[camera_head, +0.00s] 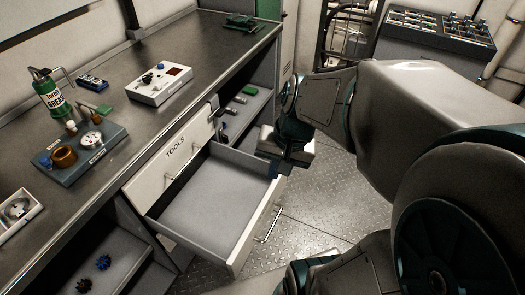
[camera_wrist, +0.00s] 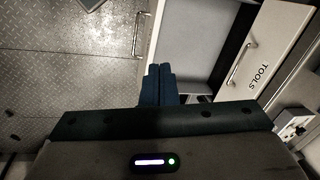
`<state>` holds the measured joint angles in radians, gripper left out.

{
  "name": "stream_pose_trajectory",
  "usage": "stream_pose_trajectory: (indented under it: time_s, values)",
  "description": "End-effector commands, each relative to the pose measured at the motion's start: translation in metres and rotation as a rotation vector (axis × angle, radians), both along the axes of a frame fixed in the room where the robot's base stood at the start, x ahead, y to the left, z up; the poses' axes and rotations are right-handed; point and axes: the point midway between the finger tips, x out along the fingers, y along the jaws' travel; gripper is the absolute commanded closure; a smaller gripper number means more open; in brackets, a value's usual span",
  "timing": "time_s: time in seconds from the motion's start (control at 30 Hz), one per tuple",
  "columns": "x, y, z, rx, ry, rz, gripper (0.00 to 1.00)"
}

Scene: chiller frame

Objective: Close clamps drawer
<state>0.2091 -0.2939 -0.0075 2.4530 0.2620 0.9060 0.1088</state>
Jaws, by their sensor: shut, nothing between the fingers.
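A drawer stands pulled out below the closed TOOLS drawer (camera_head: 175,150); its label is not readable, so I cannot tell by name that it is the clamps drawer. The open drawer (camera_head: 205,195) has a grey, empty-looking interior and a bar handle (camera_head: 268,224) on its front. My gripper (camera_head: 274,170) is shut and empty by the drawer's far right corner. In the wrist view, the fingers (camera_wrist: 158,70) overlap the corner beside the drawer's front panel, with the handle (camera_wrist: 139,35) to their left. Whether they touch the drawer is unclear.
The workbench (camera_head: 130,110) carries a grease can (camera_head: 50,95), a white control box (camera_head: 159,85) and a grey tray (camera_head: 80,155). An open shelf (camera_head: 245,110) with small tools is beyond the drawer. The metal floor (camera_head: 310,215) in front is clear.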

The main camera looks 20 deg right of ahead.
Motion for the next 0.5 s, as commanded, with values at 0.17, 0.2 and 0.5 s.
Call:
stream_pose_trajectory:
  time_s: [0.17, 0.2, 0.5]
  values:
    - [0.026, -0.027, -0.060, 0.203, 0.120, -0.377, 1.00]
    - [0.032, -0.033, -0.072, 0.249, 0.142, -0.462, 1.00]
    - [0.065, -0.105, -0.166, 0.584, 0.290, -1.109, 1.00]
